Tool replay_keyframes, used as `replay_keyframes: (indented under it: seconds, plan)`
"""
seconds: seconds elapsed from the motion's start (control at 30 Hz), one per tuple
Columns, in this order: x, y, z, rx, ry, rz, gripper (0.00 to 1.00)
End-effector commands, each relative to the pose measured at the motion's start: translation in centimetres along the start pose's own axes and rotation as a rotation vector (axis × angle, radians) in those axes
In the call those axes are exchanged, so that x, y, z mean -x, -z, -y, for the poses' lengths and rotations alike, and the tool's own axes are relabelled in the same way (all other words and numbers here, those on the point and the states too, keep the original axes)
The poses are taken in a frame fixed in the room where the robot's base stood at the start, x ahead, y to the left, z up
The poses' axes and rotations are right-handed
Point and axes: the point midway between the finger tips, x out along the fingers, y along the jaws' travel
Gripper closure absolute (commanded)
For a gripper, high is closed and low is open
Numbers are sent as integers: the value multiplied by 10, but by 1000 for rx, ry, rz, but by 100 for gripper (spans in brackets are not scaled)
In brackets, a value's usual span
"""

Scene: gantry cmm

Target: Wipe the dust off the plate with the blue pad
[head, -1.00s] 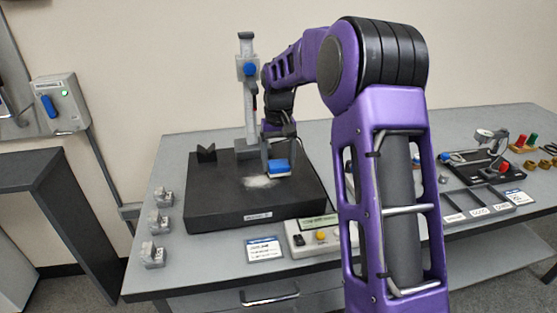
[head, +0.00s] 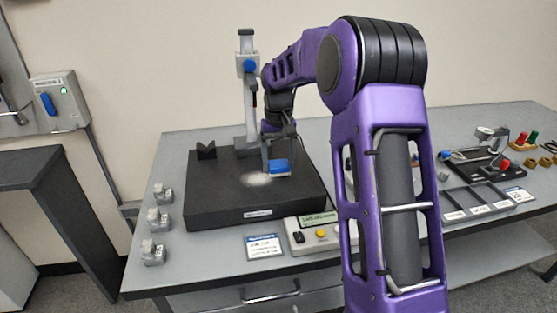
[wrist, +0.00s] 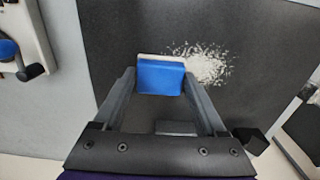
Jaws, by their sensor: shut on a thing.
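The black plate (head: 225,204) lies on the grey table, with a patch of white dust (head: 257,180) on its top. My gripper (wrist: 160,80) is shut on the blue pad (wrist: 161,76), which has a pale lower layer. In the head view the pad (head: 279,166) is just right of the dust, over the plate. In the wrist view the dust (wrist: 205,64) spreads beside and behind the pad's right end. I cannot tell whether the pad touches the plate.
A height gauge (head: 248,100) stands at the plate's back, beside a black V-block (head: 206,151). A control box with a yellow button (head: 321,233) sits in front. Several small grey blocks (head: 158,221) line the table's left side. A sorting tray (head: 480,204) is at right.

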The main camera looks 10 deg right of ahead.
Motion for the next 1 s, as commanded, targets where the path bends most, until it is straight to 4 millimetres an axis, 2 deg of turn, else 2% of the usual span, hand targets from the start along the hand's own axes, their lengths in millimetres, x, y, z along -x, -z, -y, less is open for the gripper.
replay_keyframes:
  seconds: [0.63, 0.77, 1.0]
  plan:
    - [-9, 0, 2, 1, 0, 1, 71]
    - [-8, 0, 10, 2, 0, 1, 71]
    - [-6, 0, 36, 10, 3, -1, 71]
